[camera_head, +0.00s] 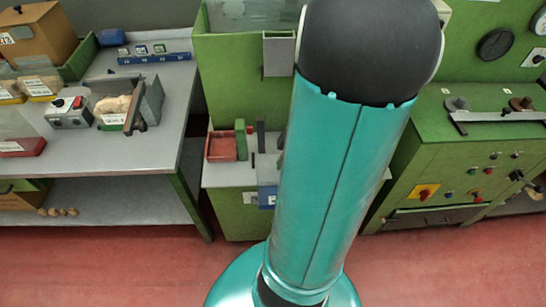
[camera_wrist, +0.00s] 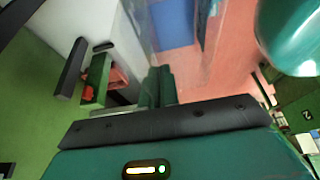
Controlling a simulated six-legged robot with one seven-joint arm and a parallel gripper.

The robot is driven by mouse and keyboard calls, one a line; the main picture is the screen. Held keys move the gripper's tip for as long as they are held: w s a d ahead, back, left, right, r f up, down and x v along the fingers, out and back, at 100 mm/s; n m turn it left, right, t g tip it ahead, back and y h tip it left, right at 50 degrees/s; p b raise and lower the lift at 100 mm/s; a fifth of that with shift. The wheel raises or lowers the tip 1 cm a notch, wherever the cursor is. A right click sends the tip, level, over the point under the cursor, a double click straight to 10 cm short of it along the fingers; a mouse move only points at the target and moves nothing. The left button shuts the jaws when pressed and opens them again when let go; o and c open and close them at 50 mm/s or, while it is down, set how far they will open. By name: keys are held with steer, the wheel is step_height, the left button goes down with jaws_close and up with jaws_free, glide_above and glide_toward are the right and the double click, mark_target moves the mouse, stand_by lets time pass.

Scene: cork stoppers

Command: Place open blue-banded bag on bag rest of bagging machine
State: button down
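In the wrist view my gripper (camera_wrist: 159,86) shows as two dark green fingers close together. A clear film, apparently the bag (camera_wrist: 150,35), stretches beyond them, and the fingers look shut on it. Blue shows through or behind the film, so I cannot tell the band apart from what lies behind. The green bench that looks like the bagging machine (camera_head: 236,215) stands in the middle of the head view, with a grey top and a blue part (camera_head: 267,196) on its front. I cannot clearly identify the bag rest. My arm hides the gripper and bag in the head view.
A red tray (camera_head: 222,146), a green block (camera_head: 240,140) and a dark upright post (camera_head: 261,136) stand on the machine's top; the block (camera_wrist: 96,80) and post (camera_wrist: 70,68) are close left in the wrist view. A cluttered table (camera_head: 170,85) is left, a green control cabinet (camera_head: 450,165) right.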

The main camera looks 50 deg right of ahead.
steer(key=shift+w+d, duration=0.1)
steer(key=shift+w, duration=0.45)
steer(key=w+d, duration=1.2)
steer(key=d, duration=0.3)
step_height(320, 180, down, 7)
steer(key=shift+w, duration=0.35)
steer(key=shift+f, duration=0.15)
steer(key=c, duration=1.6)
jaws_free()
steer(key=shift+c, duration=0.2)
